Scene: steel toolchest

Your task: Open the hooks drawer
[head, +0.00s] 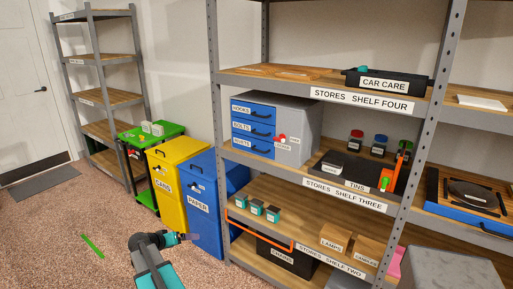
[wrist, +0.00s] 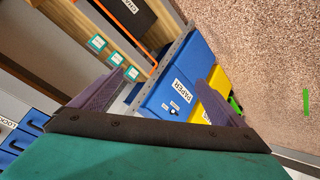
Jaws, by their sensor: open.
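The grey steel toolchest (head: 295,118) stands on shelf three, with three blue drawers in its front. The hooks drawer (head: 253,107) is the top one, labelled HOOKS, with a dark handle; it looks shut. The bolts drawer (head: 252,127) and a third drawer (head: 252,145) below it also look shut. A red knob (head: 281,139) is on the chest's right-hand face beside small labels. My gripper (head: 192,237) is low in front of the paper bin, below and left of the chest, empty. Its open fingers show in the wrist view (wrist: 163,80). Blue drawer fronts (wrist: 17,148) show at that view's lower left.
The blue paper bin (head: 203,205) and yellow cans bin (head: 172,178) stand left of the shelf upright (head: 215,130). The speckled floor (head: 50,240) at left is mostly clear.

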